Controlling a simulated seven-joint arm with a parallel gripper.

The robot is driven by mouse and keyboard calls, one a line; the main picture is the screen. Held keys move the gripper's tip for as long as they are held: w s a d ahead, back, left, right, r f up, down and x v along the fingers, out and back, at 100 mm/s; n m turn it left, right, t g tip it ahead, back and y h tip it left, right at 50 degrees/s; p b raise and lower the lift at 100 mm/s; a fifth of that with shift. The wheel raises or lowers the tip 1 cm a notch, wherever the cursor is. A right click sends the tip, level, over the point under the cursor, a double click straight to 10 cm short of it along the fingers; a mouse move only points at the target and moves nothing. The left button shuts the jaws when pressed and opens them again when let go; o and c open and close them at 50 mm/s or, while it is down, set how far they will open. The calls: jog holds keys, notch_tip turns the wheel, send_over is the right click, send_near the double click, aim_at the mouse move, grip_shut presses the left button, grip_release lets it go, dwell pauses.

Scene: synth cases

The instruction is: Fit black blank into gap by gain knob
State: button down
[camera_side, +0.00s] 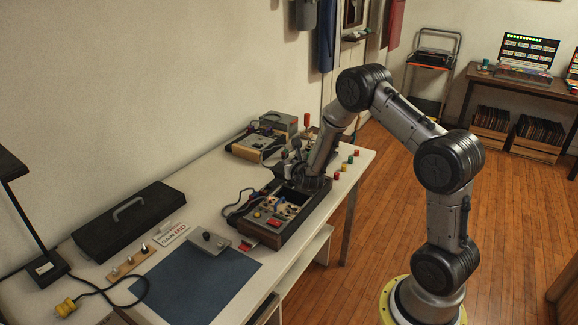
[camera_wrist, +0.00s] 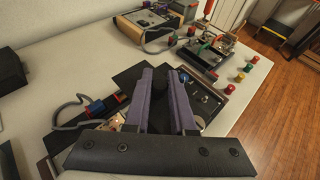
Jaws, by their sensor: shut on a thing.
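The open synth case (camera_side: 262,238) stands on the white table, its panel carrying several knobs and coloured parts. My gripper (camera_side: 308,184) is low over its far end. In the wrist view my gripper (camera_wrist: 160,73) has its two fingers closed around a dark round grip, apparently part of the black blank (camera_wrist: 130,76), a flat dark piece showing beside the fingers. The fingers and the wrist's black bar hide much of the case. I cannot tell which knob is the gain knob, nor whether the blank touches the case. The gap is not clearly visible.
A blue mat (camera_side: 195,285) with a grey knobbed panel (camera_side: 210,241) lies in front. A "GAIN MID" card (camera_side: 173,235) and a black handled case (camera_side: 125,222) are left. Another device (camera_side: 256,148) stands behind. Several coloured caps (camera_side: 345,167) lie near the right edge.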

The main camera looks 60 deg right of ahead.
jog(key=shift+f, duration=2.85)
jog(key=shift+f, duration=2.1)
jog(key=c, duration=0.8)
grip_release()
jog(key=shift+o, duration=0.6)
jog(key=shift+a, duration=0.15)
jog(key=shift+w+a, duration=0.1)
jog(key=v, duration=1.3)
jog(key=shift+s+r, duration=0.2)
jog(key=shift+s, duration=0.25)
